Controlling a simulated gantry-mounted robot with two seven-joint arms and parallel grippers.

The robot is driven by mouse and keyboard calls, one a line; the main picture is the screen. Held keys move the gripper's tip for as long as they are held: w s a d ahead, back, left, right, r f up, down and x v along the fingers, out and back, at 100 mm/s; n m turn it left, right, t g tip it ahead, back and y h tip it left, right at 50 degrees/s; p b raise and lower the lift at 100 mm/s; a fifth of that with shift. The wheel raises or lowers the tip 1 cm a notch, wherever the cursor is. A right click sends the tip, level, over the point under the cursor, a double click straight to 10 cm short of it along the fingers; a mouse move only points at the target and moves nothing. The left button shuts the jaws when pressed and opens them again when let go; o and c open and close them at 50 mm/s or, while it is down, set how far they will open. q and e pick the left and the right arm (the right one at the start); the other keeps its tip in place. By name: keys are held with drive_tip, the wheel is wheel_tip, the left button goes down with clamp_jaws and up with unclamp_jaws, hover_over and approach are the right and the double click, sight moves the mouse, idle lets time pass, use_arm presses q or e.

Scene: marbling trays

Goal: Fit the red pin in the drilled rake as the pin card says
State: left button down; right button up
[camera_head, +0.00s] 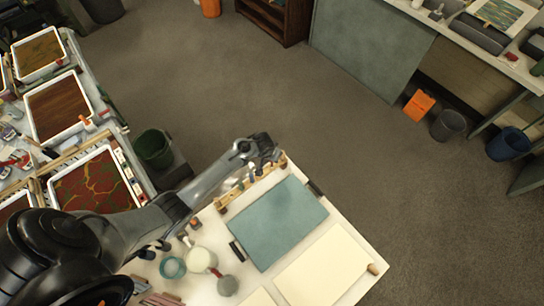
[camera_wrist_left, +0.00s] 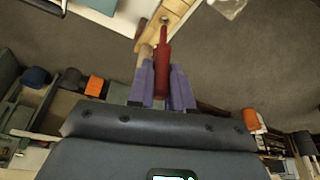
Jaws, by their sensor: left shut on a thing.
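My left gripper (camera_wrist_left: 162,88) has purple fingers and is shut on the red pin (camera_wrist_left: 163,62). In the left wrist view the pin's thin end points up the picture, toward the pale wooden rake (camera_wrist_left: 175,8). A round dark mark like a hole shows on the wood by that end; I cannot tell if the pin touches it or enters it. In the head view the rake (camera_head: 236,190) lies along the table's far edge, with small pegs on it. My left gripper (camera_head: 272,150) is over its far end, and the pin is hidden there. My right gripper is not in view. I cannot make out the pin card.
A blue-green board (camera_head: 278,222) lies beside the rake, with cream sheets (camera_head: 325,268) nearer. A white jar (camera_head: 200,260), a teal-rimmed cup (camera_head: 172,267) and a grey round item (camera_head: 228,285) stand left. Marbling trays (camera_head: 62,106) fill the left bench. Beyond the table is open floor.

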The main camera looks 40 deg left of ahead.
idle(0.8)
use_arm(q)
drive_tip(key=shift+f, duration=0.5)
drive_tip(key=shift+f+b, duration=0.8)
drive_tip(key=shift+f, duration=0.25)
drive_tip(key=shift+f+b, duration=1)
drive_tip(key=shift+f, duration=0.45)
drive_tip(key=c, duration=0.9)
unclamp_jaws()
drive_tip(key=shift+c, duration=0.2)
drive_tip(key=shift+r, duration=0.1)
drive_tip(key=p+v, duration=0.2)
drive_tip(key=v, duration=0.8)
drive_tip(key=shift+r, duration=0.35)
